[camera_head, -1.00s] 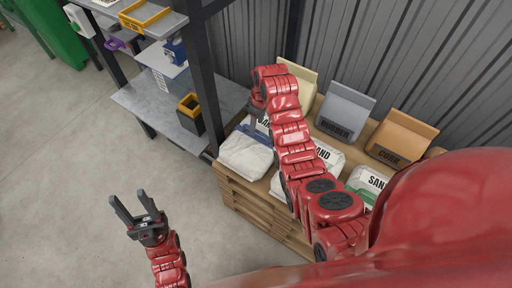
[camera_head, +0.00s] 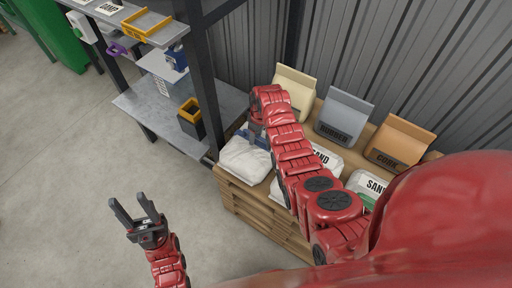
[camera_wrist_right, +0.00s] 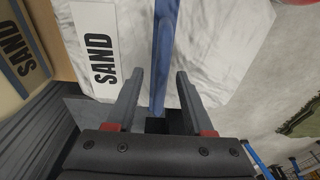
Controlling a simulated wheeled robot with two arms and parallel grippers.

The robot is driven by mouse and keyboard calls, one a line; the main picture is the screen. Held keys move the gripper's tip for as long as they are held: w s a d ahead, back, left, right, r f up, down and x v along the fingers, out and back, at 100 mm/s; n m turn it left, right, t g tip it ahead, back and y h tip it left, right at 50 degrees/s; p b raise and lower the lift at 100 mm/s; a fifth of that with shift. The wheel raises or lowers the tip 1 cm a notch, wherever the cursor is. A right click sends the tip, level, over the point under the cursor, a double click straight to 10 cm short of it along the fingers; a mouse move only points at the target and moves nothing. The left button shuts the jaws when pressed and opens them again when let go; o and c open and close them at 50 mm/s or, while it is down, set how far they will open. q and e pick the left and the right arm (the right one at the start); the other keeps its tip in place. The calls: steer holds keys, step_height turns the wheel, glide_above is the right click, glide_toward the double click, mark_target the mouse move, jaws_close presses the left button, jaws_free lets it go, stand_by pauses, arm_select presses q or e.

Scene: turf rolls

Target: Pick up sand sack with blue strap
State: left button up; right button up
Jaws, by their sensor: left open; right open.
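The white sand sack (camera_head: 245,160) with the blue strap lies at the left end of the wooden pallet stack. In the right wrist view the sack (camera_wrist_right: 225,45) fills the upper middle, with a "SAND" label on its left part. The blue strap (camera_wrist_right: 164,35) runs up between the fingers. My right gripper (camera_wrist_right: 158,78) is open, one finger on each side of the strap; I cannot tell whether they touch the sack. In the head view the right gripper (camera_head: 258,137) is over the sack, partly hidden by its arm. My left gripper (camera_head: 134,212) is open and empty over the floor.
Other sand sacks (camera_head: 325,160) (camera_head: 372,186) lie along the pallet stack (camera_head: 262,205). Behind them stand the rubber bag (camera_head: 345,112), cork bag (camera_head: 400,140) and a cream bag (camera_head: 297,88). A shelf post (camera_head: 205,80) rises close to the sack's left. Floor at left is clear.

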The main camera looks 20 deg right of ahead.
jaws_close()
steer(key=shift+r, duration=0.1)
stand_by(1.2)
